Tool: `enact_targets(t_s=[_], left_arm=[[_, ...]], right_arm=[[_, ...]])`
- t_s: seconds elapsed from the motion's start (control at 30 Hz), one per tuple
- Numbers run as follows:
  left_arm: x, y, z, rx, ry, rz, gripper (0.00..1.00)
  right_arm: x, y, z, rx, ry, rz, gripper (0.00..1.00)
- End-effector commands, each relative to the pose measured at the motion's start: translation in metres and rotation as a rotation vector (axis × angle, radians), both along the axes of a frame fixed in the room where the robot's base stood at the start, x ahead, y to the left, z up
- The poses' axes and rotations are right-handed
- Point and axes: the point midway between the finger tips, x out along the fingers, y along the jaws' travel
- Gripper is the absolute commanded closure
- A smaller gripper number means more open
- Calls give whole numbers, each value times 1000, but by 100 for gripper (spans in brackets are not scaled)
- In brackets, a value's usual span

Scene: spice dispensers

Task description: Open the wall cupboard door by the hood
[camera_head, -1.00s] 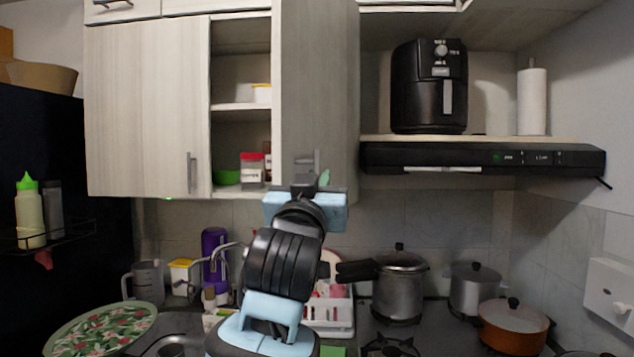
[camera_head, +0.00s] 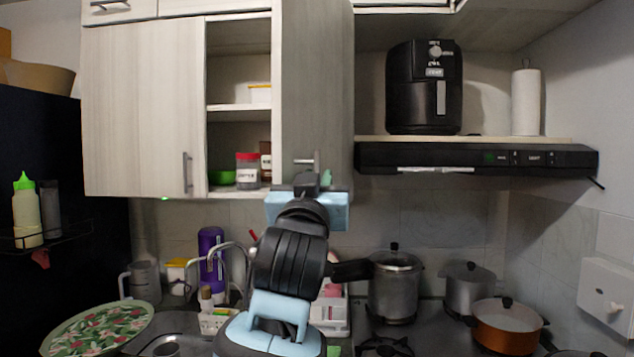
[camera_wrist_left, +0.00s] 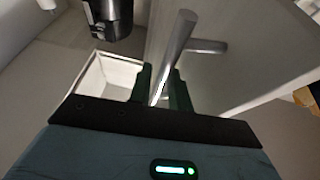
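The wall cupboard door (camera_head: 312,85) beside the hood stands swung out from the cupboard, with shelves showing to its left. Its metal bar handle (camera_head: 306,161) is low on the door. In the left wrist view the handle (camera_wrist_left: 177,45) runs down between the two dark green fingers of my left gripper (camera_wrist_left: 162,92). The fingers are close together around the bar. In the head view my left gripper (camera_head: 312,182) is at the handle, below the door's lower part, and my wrist hides part of the backsplash. My right gripper is not in view.
The black hood (camera_head: 475,159) is right of the door, under a shelf with a black air fryer (camera_head: 422,88) and a paper roll (camera_head: 526,102). Pots (camera_head: 395,285) stand on the stove below. A closed cupboard door (camera_head: 140,110) is at left.

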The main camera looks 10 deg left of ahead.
Motion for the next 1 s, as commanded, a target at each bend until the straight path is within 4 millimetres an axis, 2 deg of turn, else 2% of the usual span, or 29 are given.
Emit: enact_targets(t_s=[0.27, 0.7, 1.0], left_arm=[[-3, -1, -3, 0, 2, -1, 81], [-56, -5, -26, -1, 2, -1, 81], [-72, -6, -31, 0, 1, -1, 81]], right_arm=[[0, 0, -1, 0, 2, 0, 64], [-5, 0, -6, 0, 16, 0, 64], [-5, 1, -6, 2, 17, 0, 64]])
